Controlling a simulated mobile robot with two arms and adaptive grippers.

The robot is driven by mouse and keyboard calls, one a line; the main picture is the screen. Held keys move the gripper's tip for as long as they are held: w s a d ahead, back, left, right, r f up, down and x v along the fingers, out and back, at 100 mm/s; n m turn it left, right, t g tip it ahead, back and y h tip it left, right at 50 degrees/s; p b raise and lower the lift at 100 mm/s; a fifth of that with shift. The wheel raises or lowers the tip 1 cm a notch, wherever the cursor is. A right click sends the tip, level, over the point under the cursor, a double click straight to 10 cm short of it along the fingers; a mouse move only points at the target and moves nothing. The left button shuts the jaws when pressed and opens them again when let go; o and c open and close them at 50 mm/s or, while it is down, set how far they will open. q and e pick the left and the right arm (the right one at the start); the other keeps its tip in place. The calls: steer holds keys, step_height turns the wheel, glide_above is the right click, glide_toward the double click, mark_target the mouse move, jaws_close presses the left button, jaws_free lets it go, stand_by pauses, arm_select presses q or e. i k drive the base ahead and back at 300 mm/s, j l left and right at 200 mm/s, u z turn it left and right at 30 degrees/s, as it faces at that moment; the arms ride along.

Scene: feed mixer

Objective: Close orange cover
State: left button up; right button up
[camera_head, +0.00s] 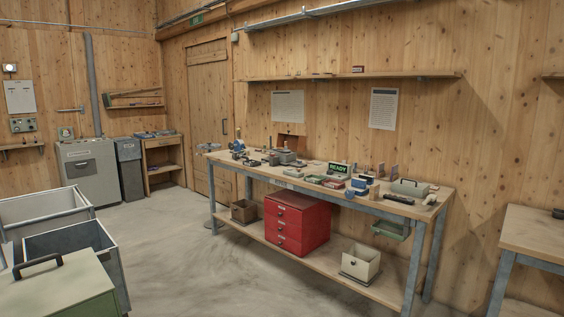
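An orange-brown panel (291,142) stands upright against the wall behind the workbench (335,187), above the grey device (284,157) near the bench's middle. It is small and far off in the head view, and I cannot tell whether it is the orange cover or whether it is open. No other clearly orange cover shows. Neither of my grippers is in view.
A red drawer cabinet (297,222) and a cream bin (360,263) stand on the bench's lower shelf. Grey bins (72,243) and a green lidded box (62,292) are close at lower left. Open concrete floor (185,255) lies between.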

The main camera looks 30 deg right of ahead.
mark_target(293, 141)
steer(key=i+l+z, duration=0.25)
steer(key=i, duration=0.25)
steer(key=i+z, duration=0.3)
steer(key=i, duration=0.15)
steer(key=i+z, duration=0.1)
steer(key=i, duration=2.55)
